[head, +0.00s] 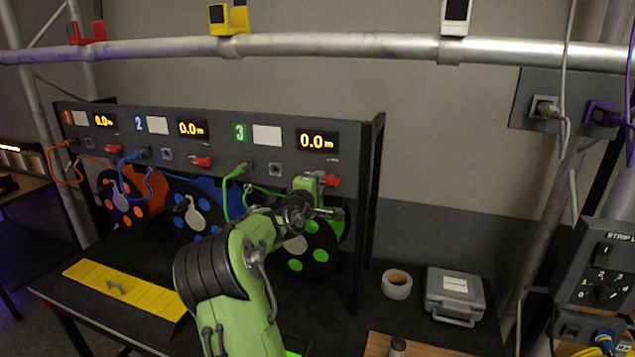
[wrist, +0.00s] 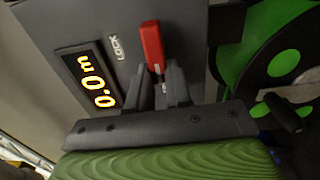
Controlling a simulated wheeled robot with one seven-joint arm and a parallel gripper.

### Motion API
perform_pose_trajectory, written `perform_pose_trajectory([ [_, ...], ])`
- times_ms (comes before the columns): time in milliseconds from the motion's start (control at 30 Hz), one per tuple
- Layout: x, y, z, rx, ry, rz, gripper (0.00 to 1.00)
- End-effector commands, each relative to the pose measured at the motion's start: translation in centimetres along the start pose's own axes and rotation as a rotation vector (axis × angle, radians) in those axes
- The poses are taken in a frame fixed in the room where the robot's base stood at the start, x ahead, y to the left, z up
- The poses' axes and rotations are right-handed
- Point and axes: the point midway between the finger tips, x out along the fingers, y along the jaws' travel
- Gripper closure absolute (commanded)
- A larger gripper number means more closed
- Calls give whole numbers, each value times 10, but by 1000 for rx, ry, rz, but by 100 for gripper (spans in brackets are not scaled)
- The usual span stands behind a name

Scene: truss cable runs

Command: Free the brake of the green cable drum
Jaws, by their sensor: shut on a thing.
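The green cable drum (head: 321,256), black with green spots, sits under the panel's number 3 section, partly behind my arm. It also shows at the right of the wrist view (wrist: 232,65). Its red brake lever (head: 333,181) is on the panel below the display. In the wrist view the lever (wrist: 151,45) stands beside the word LOCK. My gripper (wrist: 160,76) is shut on the lever at its lower, pale stem end. In the head view my gripper (head: 322,184) is at the lever and hides part of it.
The panel's other sections have a blue drum (head: 183,215) and an orange drum (head: 112,200), with red levers. A yellow ruled plate (head: 120,287) lies at the left. A tape roll (head: 397,284) and grey case (head: 455,296) stand at the right. A truss tube (head: 340,45) crosses above.

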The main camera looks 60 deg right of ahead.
Motion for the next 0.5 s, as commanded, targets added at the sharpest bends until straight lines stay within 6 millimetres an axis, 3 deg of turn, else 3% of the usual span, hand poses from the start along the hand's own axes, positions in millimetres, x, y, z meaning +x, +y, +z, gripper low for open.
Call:
perform_pose_trajectory([
  [300, 0, -2, 0, -5, -1, -3, 100],
  [333, 0, -2, 0, -5, -1, -3, 76],
  [467, 0, -1, 0, -4, -1, -3, 56],
  [500, 0, -1, 0, -3, -1, -2, 55],
])
